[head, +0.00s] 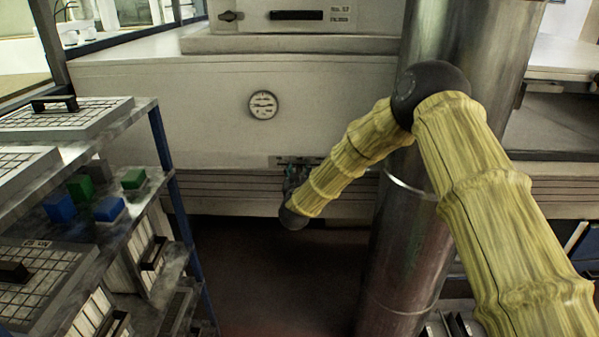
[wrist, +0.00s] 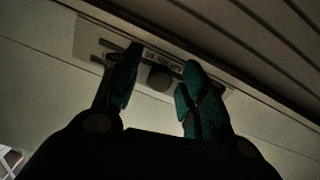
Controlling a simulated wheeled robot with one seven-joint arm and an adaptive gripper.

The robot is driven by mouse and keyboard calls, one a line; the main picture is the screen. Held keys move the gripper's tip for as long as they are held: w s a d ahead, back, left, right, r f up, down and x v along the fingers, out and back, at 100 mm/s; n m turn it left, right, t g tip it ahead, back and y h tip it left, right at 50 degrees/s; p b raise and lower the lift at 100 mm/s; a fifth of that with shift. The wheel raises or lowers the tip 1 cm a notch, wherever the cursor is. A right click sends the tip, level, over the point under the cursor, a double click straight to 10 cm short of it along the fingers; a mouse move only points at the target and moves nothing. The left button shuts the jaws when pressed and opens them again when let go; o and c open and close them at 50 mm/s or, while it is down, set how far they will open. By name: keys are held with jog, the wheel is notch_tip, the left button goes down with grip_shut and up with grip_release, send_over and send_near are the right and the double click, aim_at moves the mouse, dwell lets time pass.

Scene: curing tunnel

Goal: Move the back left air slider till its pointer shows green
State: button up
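A pale slider plate (wrist: 95,45) with small lettering is fixed low on the tunnel wall; in the head view this plate (head: 279,161) sits at the wall's lower edge, partly hidden by my arm. A dark round knob (wrist: 160,79) stands out from the plate in the wrist view. My gripper (wrist: 163,60) is open, its two teal fingers either side of the knob, with gaps visible. In the head view my gripper (head: 296,170) is small at the plate. I see no green mark or pointer clearly.
A round dial gauge (head: 263,105) is on the pale tunnel wall. A metal shelf rack (head: 150,105) with gridded trays and blue and green blocks stands at left. A thick metal column (head: 405,230) rises at right. The dark floor between is clear.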

jog(key=shift+s, duration=0.1)
jog(key=s+a, duration=0.1)
jog(key=s, duration=1)
jog(key=shift+s, duration=0.35)
jog(key=shift+a, duration=0.1)
jog(key=s+d+f+g+y, duration=0.1)
jog(key=s+d+f+g, duration=0.35)
jog(key=s+f, duration=0.75)
jog(key=s+d+f+g+y, duration=0.1)
jog(key=s+d+f+g, duration=0.35)
jog(key=s+f, duration=0.8)
jog(key=s+d+f+g, duration=0.3)
jog(key=s, duration=0.7)
jog(key=s+d+f+g, duration=0.3)
jog(key=s+d+f, duration=0.1)
jog(key=s, duration=0.6)
jog(key=s+d+f+m+g, duration=0.1)
jog(key=s+d+f+g, duration=0.2)
jog(key=s, duration=0.7)
jog(key=shift+s+d+f+p, duration=0.15)
jog(key=shift+s+d+p, duration=0.2)
jog(key=shift+s+d, duration=0.05)
dwell(0.5)
